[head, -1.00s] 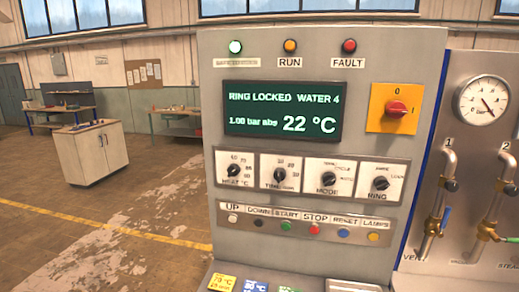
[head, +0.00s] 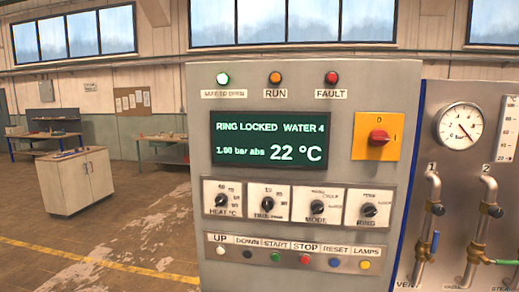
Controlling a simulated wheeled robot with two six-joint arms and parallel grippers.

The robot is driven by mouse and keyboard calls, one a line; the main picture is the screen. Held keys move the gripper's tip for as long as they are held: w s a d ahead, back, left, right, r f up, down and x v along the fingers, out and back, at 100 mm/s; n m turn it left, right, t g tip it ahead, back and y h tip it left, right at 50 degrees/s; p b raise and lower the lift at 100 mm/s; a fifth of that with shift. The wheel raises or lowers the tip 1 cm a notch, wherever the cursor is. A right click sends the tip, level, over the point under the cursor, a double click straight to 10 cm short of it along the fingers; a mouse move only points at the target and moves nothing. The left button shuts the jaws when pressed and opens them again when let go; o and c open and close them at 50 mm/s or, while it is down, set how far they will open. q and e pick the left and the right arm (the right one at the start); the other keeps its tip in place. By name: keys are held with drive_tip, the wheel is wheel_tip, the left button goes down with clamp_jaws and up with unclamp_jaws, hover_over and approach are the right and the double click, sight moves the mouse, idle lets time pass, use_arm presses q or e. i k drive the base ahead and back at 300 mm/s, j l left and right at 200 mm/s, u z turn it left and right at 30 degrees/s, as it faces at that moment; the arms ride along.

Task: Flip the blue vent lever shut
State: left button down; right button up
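The blue vent lever (head: 435,243) is a small blue handle on the left pipe (head: 430,215), at the lower right of the head view. It stands roughly upright beside the pipe. A partly cut-off label that seems to begin "VE" (head: 405,284) sits below it at the bottom edge. Neither of my grippers is in view.
The grey control panel (head: 300,75) fills the middle, with a lit screen (head: 270,139) and a red knob on a yellow plate (head: 377,138). A second pipe (head: 488,215) with a green lever stands right of the first, below a gauge (head: 460,127). Open floor lies left.

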sight(435, 242)
drive_tip(key=l+z, duration=0.15)
drive_tip(key=z, duration=0.35)
drive_tip(key=i+l+z, duration=0.1)
drive_tip(key=z, duration=0.35)
drive_tip(key=i+l+z, duration=0.1)
drive_tip(key=z, duration=0.4)
